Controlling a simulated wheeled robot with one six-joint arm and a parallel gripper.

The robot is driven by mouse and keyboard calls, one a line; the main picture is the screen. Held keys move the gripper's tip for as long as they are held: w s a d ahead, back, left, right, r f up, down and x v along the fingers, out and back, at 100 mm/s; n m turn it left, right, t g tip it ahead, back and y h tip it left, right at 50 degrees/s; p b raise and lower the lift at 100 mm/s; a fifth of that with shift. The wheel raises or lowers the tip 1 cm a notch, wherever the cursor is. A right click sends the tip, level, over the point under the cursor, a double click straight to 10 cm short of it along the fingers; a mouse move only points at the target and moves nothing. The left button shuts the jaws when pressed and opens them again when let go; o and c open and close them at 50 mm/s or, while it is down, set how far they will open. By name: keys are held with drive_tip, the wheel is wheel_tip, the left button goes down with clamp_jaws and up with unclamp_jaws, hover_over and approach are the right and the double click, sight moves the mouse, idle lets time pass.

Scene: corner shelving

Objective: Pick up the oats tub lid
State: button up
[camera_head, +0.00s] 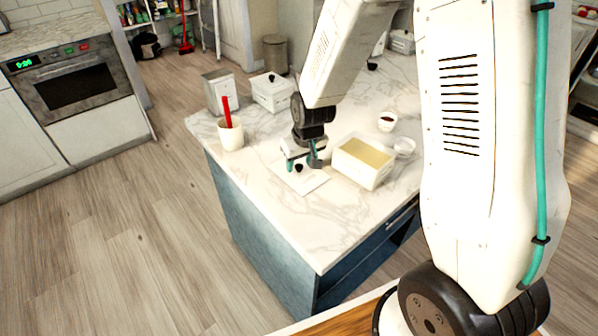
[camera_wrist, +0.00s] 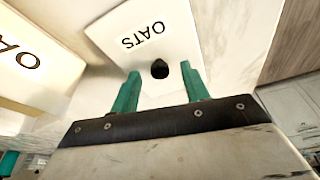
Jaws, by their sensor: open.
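The oats tub lid (camera_head: 312,182) is a flat white square lying on the marble counter, with a small dark knob (camera_head: 298,168). In the wrist view the lid (camera_wrist: 118,28) shows the word OATS, and its knob (camera_wrist: 160,69) appears between my fingertips. My gripper (camera_head: 303,160) points down over the lid, its two teal fingers open on either side of the knob. The fingers (camera_wrist: 160,72) look apart from the knob. The open oats tub (camera_head: 353,173) stands just right of the lid, with pale yellow contents; its lettered side (camera_wrist: 30,75) shows in the wrist view.
A white cup with a red utensil (camera_head: 231,136) stands left of the lid. Behind are a metal canister (camera_head: 219,92) and a lidded white box (camera_head: 273,93). Small bowls (camera_head: 404,146) stand beyond the tub. The counter in front of the lid is clear.

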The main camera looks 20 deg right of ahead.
drive_tip(key=shift+w+f, duration=0.1)
drive_tip(key=shift+f, duration=0.35)
drive_tip(key=shift+c, duration=0.4)
clamp_jaws()
drive_tip(key=shift+r, duration=0.2)
